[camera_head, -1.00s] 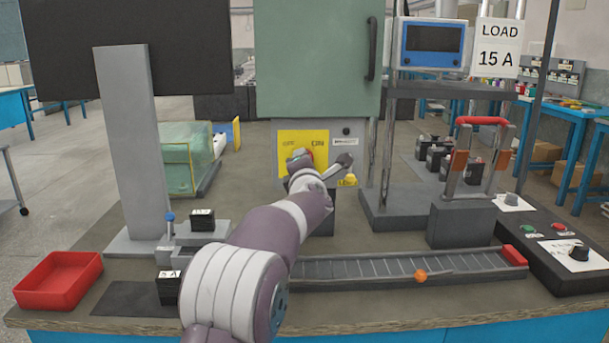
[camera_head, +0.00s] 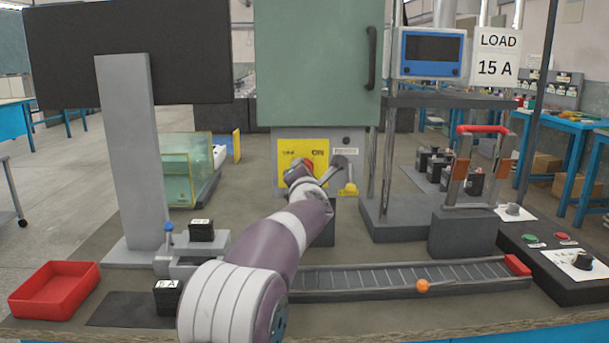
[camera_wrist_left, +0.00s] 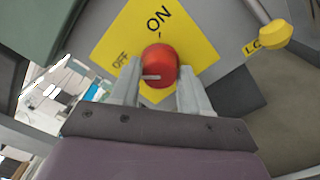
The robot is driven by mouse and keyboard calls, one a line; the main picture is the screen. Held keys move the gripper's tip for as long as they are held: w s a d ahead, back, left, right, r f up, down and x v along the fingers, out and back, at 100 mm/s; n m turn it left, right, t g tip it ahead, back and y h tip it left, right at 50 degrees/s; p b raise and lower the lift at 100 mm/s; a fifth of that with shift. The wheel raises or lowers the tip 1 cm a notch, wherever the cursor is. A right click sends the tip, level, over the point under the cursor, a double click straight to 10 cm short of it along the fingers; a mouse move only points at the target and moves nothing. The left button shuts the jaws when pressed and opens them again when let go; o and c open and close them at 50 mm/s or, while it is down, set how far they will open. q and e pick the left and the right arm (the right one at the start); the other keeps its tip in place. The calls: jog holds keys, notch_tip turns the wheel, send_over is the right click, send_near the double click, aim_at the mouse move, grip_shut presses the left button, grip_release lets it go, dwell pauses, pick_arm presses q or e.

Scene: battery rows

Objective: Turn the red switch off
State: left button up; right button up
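The red switch (camera_wrist_left: 160,64) is a round knob on a yellow plate (camera_wrist_left: 198,38) marked OFF and ON. A short white line shows on the lower left of its face. In the left wrist view the two fingers of my left gripper (camera_wrist_left: 160,84) flank the knob closely, with no clear gap on either side; it looks shut on it. In the head view my left gripper (camera_head: 298,173) is at the plate on the grey box and partly covers the red switch (camera_head: 295,160). My right gripper is in neither view.
A green cabinet (camera_head: 318,60) with a dark handle rises above the switch box. A yellow-tipped lever (camera_head: 349,188) is close on the right. A black rack (camera_head: 388,208) stands farther right. A slatted track (camera_head: 390,272) and red tray (camera_head: 55,287) are nearer the front edge.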

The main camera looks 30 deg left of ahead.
pick_arm(q)
jog(key=shift+o, duration=1.4)
jog(key=v, duration=1.2)
jog(key=shift+s+d, duration=0.2)
jog(key=shift+s, duration=0.05)
jog(key=shift+f, duration=0.1)
